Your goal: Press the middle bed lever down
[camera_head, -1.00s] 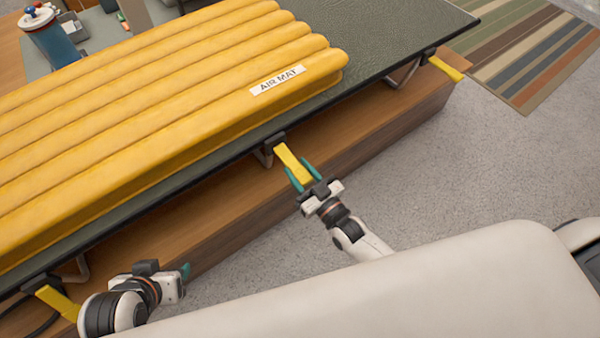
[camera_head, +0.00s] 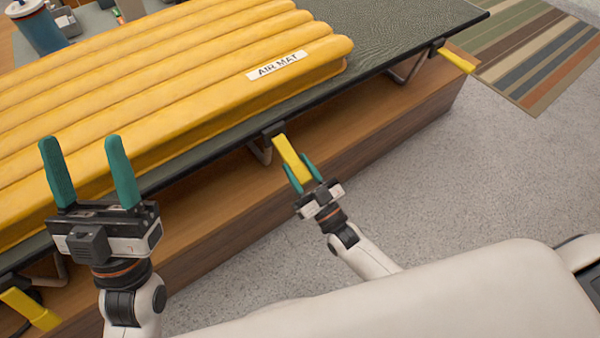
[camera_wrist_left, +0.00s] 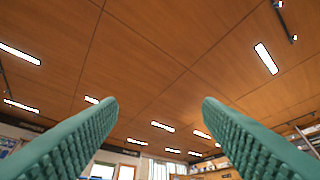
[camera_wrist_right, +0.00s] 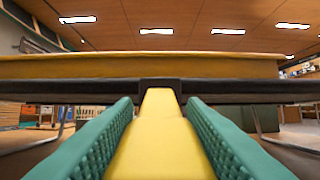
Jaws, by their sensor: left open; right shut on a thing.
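The middle bed lever (camera_head: 286,152) is a yellow bar hinged at a dark bracket under the bed's near edge. It slopes down toward my right gripper (camera_head: 301,174), whose teal fingers are on both sides of its outer end. In the right wrist view the lever (camera_wrist_right: 160,135) runs between the two fingers, and the gripper is shut on it. My left gripper (camera_head: 94,172) is raised in front of the bed's left part, fingers up, open and empty. The left wrist view shows only ceiling and walls between its fingers (camera_wrist_left: 160,120).
A yellow air mat (camera_head: 190,100) lies on the dark green bed (camera_head: 400,35). Other yellow levers stick out at the right (camera_head: 457,61) and left (camera_head: 30,309). A wooden platform (camera_head: 350,130) is under the bed. Grey floor (camera_head: 480,170) is clear at the right.

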